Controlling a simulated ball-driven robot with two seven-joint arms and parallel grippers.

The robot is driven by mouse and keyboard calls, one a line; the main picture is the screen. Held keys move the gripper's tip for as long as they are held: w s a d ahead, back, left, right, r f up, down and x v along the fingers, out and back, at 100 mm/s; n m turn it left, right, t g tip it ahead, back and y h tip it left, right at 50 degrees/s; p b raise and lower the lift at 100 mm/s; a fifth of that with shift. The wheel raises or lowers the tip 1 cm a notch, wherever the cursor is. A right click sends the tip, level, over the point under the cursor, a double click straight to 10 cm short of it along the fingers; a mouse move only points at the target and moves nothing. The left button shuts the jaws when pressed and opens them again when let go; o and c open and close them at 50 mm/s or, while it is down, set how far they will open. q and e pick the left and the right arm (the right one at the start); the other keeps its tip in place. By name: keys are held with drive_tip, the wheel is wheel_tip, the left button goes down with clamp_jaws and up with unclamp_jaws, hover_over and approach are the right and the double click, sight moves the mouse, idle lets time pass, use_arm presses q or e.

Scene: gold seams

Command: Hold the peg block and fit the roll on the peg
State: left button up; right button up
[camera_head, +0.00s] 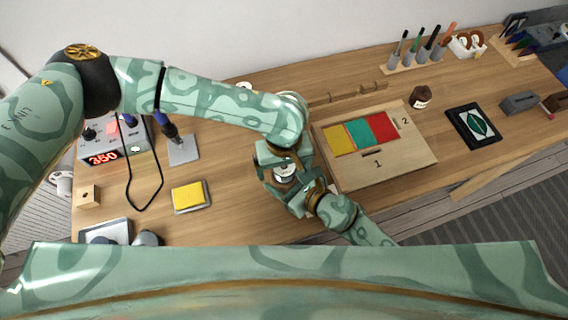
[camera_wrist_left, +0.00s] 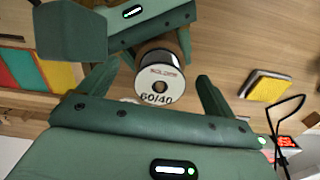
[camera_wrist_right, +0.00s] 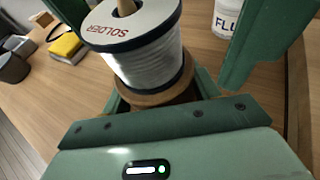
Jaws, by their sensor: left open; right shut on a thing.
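The roll, a solder spool with a white label and dark rims, shows in the right wrist view (camera_wrist_right: 145,45), the left wrist view (camera_wrist_left: 158,84) and partly in the head view (camera_head: 285,174). The peg (camera_wrist_right: 126,7) pokes out of the roll's centre hole. The round wooden peg block (camera_wrist_right: 152,97) is directly beneath the roll and partly hidden. My right gripper (camera_head: 302,192) is shut on the block. My left gripper (camera_wrist_left: 157,72) is open, its fingers on either side of the roll with gaps showing.
A wooden board with coloured squares (camera_head: 405,172) lies right of the grippers. A yellow sponge (camera_head: 188,196) and a soldering station (camera_head: 100,150) are to the left. A flux jar (camera_wrist_right: 228,17) stands close behind the roll.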

use_arm(q)
drive_tip(key=shift+r, duration=3.55)
use_arm(e)
drive_tip(key=o, duration=1.2)
drive_tip(key=v, duration=1.2)
